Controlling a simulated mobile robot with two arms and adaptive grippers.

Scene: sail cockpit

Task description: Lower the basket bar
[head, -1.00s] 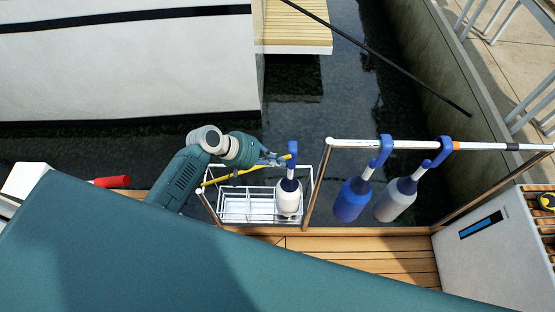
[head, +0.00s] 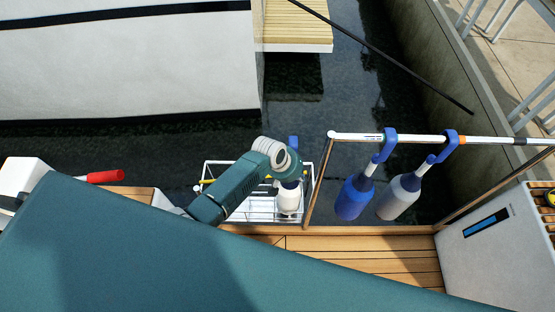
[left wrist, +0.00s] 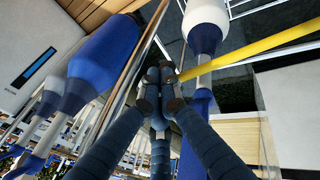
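The white wire basket (head: 210,172) hangs beyond the deck edge in the head view. Its yellow basket bar (head: 205,182) shows only as short bits there, mostly hidden by my left arm. In the left wrist view the yellow bar (left wrist: 250,50) runs from the right edge to my left gripper (left wrist: 163,82). The fingertips are close together at its visible end; whether they touch it is unclear. In the head view my arm hides this gripper. A white fender (head: 288,203) with a blue top stands in the basket. My right gripper is not in view.
A blue fender (head: 352,200) and a grey one (head: 396,200) hang from the white rail (head: 480,141) right of the basket. A brown post (head: 318,185) stands close beside the basket. Water, a white hull (head: 120,70) and a dock wall (head: 425,65) lie beyond.

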